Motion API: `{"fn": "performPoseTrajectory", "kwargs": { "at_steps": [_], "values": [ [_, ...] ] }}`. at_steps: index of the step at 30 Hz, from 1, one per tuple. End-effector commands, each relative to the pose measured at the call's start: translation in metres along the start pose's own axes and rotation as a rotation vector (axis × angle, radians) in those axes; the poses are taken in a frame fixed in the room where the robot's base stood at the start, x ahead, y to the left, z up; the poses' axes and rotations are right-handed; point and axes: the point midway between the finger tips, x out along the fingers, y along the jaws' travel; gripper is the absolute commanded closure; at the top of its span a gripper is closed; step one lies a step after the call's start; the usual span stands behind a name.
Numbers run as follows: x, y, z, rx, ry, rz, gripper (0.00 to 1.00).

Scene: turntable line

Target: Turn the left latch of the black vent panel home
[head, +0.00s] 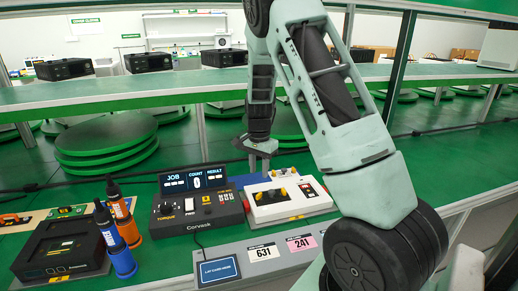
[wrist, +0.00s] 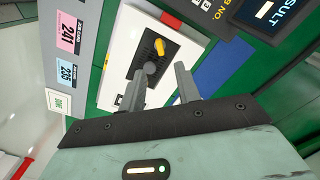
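The black vent panel (wrist: 136,65) lies on top of a white box (wrist: 117,47); in the head view this box (head: 294,211) stands right of the controller. A yellow latch (wrist: 159,47) shows at the panel's controller-side end, the left one in the head view. It sits tilted, beside a dark round part (wrist: 149,68). Small yellow parts also show on the panel in the head view (head: 283,191), too small to tell their turn. My gripper (wrist: 160,72) is open and empty, above the box and apart from the latch. A finger covers part of the panel.
The Corvack controller (head: 196,212) stands close on the left of the box. Blue and orange bottle-like tools (head: 122,262) and a black case (head: 60,247) are farther left. A grey label strip (head: 275,250) runs along the front. A shelf (head: 120,92) crosses behind.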

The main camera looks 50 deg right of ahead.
Motion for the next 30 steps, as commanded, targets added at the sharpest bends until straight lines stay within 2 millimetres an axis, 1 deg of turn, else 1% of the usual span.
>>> {"fn": "performPoseTrajectory", "kwargs": {
  "at_steps": [1,6,9,12,17,30],
  "values": [
    [-0.014,-0.001,0.000,-0.001,0.002,-0.005,0.67],
    [-0.048,-0.001,0.000,-0.001,0.002,-0.004,0.67],
    [-0.063,0.000,0.000,0.000,0.001,-0.002,0.67],
    [-0.072,0.000,0.000,0.000,0.000,-0.001,0.67],
    [-0.079,0.000,0.000,0.000,0.000,0.000,0.67],
    [-0.079,0.000,0.000,0.000,0.000,0.000,0.67]
  ]
}}
